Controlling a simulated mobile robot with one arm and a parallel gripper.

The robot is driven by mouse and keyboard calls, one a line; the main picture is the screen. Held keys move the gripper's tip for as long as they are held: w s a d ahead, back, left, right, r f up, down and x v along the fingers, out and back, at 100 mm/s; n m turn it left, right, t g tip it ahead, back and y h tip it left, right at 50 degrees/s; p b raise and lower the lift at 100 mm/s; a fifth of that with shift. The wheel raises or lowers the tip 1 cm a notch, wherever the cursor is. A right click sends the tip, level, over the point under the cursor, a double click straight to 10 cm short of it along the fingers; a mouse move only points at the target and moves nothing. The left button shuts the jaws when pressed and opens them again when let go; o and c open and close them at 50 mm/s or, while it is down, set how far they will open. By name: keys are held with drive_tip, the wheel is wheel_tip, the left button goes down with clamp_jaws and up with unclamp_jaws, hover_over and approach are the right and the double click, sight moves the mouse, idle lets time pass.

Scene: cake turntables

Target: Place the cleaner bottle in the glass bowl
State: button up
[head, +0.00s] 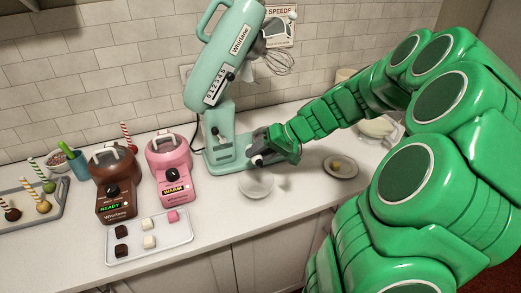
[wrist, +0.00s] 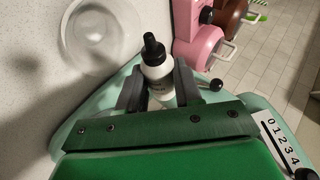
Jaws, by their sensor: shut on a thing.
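The cleaner bottle (wrist: 156,71) is white with a black nozzle top and shows in the wrist view between the two grey fingers of my gripper (wrist: 158,84). The fingers are shut on its sides. In the head view my gripper (head: 262,150) is above the counter, in front of the mixer, and mostly hides the bottle. The glass bowl (head: 256,185) is clear and stands on the counter just below and in front of my gripper. In the wrist view the bowl (wrist: 78,40) is at upper left, beside the bottle's top and apart from it.
A mint stand mixer (head: 221,150) stands close behind my gripper. A pink melting pot (head: 169,165) and a brown one (head: 114,180) stand to the left. A tray of sweets (head: 148,243) lies in front of them. A small plate (head: 341,172) lies right of the bowl.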

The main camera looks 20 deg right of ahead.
hover_over(259, 189)
drive_tip(key=shift+f, duration=3.95)
drive_tip(key=o, duration=1.1)
drive_tip(key=shift+r, duration=3.45)
